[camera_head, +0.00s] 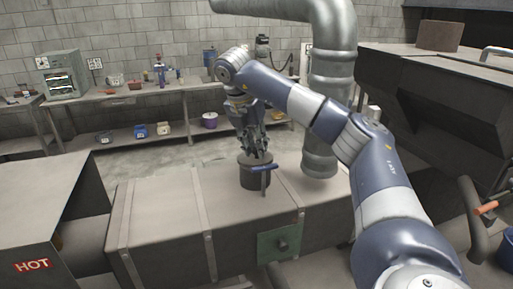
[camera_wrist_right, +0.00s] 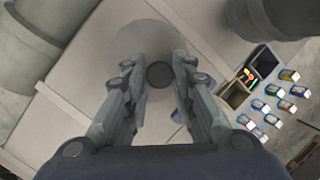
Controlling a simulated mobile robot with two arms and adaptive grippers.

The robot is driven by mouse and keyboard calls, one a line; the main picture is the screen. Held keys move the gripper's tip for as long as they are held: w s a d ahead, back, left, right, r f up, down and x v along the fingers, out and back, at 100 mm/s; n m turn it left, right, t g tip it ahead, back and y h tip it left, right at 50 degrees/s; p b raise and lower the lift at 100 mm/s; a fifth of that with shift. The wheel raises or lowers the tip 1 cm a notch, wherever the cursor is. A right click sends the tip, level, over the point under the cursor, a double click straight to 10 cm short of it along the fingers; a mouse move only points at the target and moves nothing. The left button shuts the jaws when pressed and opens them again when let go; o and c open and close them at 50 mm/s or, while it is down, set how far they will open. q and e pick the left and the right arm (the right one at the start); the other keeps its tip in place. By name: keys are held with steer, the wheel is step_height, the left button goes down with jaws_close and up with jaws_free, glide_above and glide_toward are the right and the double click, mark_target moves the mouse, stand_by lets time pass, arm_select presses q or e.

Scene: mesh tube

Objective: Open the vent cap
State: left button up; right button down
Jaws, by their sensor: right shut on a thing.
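The vent is a short dark cylinder (camera_head: 254,178) standing on top of a long grey metal duct. A blue lever (camera_head: 264,167) sticks out at its upper front. My right gripper (camera_head: 257,153) reaches down from above onto the vent cap at the cylinder's top. In the right wrist view my gripper (camera_wrist_right: 158,88) has its two fingers on either side of the cap's dark round knob (camera_wrist_right: 160,74), over a paler disc. The exact finger contact is hard to make out. My left gripper is in neither view.
The grey duct (camera_head: 160,215) carries a green plate (camera_head: 280,243) on its front. A thick bent pipe (camera_head: 333,80) rises behind to the right. A box marked HOT (camera_head: 35,265) stands left. A workbench (camera_head: 150,100) with several items lines the back wall.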

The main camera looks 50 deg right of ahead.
steer(key=shift+w+d+r+g+y, duration=0.25)
steer(key=shift+w+r+g+y, duration=0.3)
steer(key=shift+g, duration=0.45)
steer(key=shift+w+d+n+g, duration=0.15)
steer(key=shift+w+n+g, duration=0.1)
steer(key=shift+n+g, duration=0.05)
steer(key=shift+w+r+g+y, duration=0.1)
steer(key=shift+g+y, duration=0.2)
steer(key=shift+y, duration=0.05)
stand_by(0.5)
steer(key=c, duration=1.6)
jaws_free()
steer(key=shift+o, duration=1.3)
steer(key=shift+w+d, duration=0.2)
steer(key=shift+w, duration=0.1)
steer(key=shift+s, duration=0.2)
